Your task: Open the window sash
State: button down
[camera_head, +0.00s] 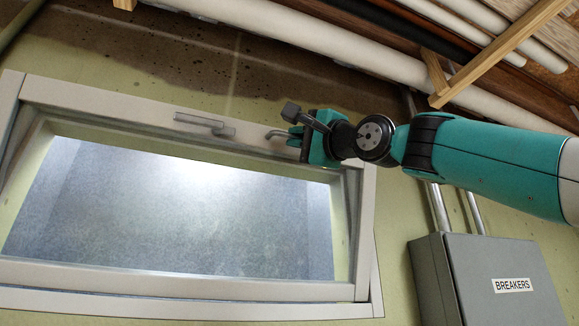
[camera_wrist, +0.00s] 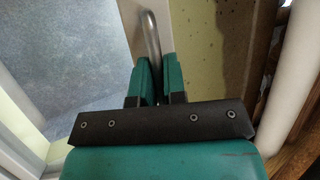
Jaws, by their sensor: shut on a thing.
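The window sash (camera_head: 120,130) is a pale framed pane high on the wall, seen at a slant in the head view; its bluish glass (camera_head: 180,215) fills the middle. A grey latch lever (camera_head: 203,121) sits on its top rail and points left. A curved metal handle (camera_head: 276,133) is on the same rail, to the right of the latch. My teal gripper (camera_head: 300,136) is at this handle near the sash's upper right corner. In the wrist view my gripper (camera_wrist: 158,82) is shut on the handle (camera_wrist: 151,36), which runs between the fingers.
The outer window frame (camera_head: 10,95) surrounds the sash. A grey breaker box (camera_head: 487,280) with conduits is on the wall at lower right. White pipes (camera_head: 330,47) and wooden braces (camera_head: 495,55) run close above my arm.

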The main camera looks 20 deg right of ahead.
jog(key=shift+s+d+f+n+t+y+b, duration=0.1)
jog(key=shift+s+f+n+t+y+b, duration=0.2)
jog(key=shift+s+b, duration=0.3)
jog(key=shift+s+f+n+t+y+b, duration=0.1)
jog(key=shift+s+f+y+b, duration=0.1)
jog(key=shift+s+f+b, duration=0.3)
jog(key=shift+r, duration=0.15)
jog(key=c, duration=1.2)
grip_release()
jog(key=shift+s, duration=0.1)
